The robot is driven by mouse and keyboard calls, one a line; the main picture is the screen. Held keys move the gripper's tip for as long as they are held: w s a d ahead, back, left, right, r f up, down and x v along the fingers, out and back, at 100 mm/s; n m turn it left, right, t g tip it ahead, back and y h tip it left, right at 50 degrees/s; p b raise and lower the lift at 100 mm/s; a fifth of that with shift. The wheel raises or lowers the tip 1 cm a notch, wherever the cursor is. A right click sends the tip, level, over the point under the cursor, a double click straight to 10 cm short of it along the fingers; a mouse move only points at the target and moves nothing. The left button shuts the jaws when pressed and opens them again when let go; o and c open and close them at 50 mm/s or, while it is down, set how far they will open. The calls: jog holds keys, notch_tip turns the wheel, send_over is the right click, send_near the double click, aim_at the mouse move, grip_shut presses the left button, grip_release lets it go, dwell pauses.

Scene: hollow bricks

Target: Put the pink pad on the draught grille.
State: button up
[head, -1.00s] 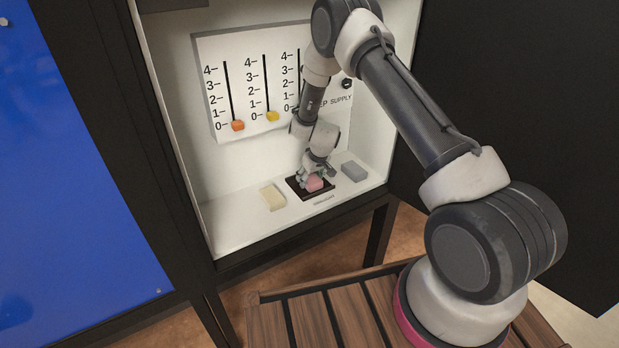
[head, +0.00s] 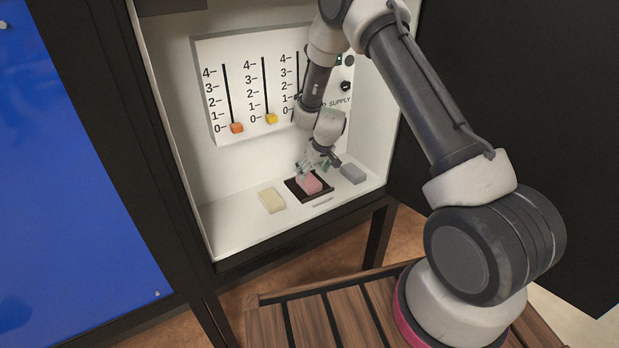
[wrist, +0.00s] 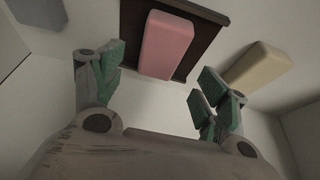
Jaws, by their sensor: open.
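The pink pad (head: 309,184) lies on the dark draught grille (head: 325,193) on the cabinet floor. In the wrist view the pink pad (wrist: 166,45) rests within the outline of the dark grille (wrist: 205,32), with grille showing on both sides. My gripper (head: 318,164) is just above and behind the pad in the head view. In the wrist view my gripper (wrist: 155,85) has its green-padded fingers spread wide, with nothing between them; the pad lies beyond the fingertips, apart from them.
A cream pad (head: 271,200) lies left of the grille and a grey pad (head: 353,173) lies right of it. A slider panel (head: 240,98) with orange and yellow knobs is on the back wall. Cabinet side walls bound the space.

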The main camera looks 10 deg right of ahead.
jog(key=s+d+r, duration=0.2)
jog(key=s+r, duration=0.3)
jog(key=r, duration=0.5)
jog(key=s+d+r+m, duration=0.15)
jog(key=s+r, duration=0.35)
jog(key=r, duration=0.5)
jog(key=s+d+r+n, duration=0.1)
jog(key=s+d+r, duration=0.3)
jog(key=r, duration=0.6)
jog(key=s+d+r+m, duration=0.1)
jog(key=s+d+r, duration=0.2)
jog(key=s, duration=1)
jog(key=s+d+r+m+h, duration=0.1)
jog(key=s+r, duration=0.4)
jog(key=s, duration=0.9)
jog(key=d+m, duration=0.1)
jog(key=d, duration=0.1)
jog(key=shift+s+d+r, duration=0.3)
jog(key=shift+r, duration=0.1)
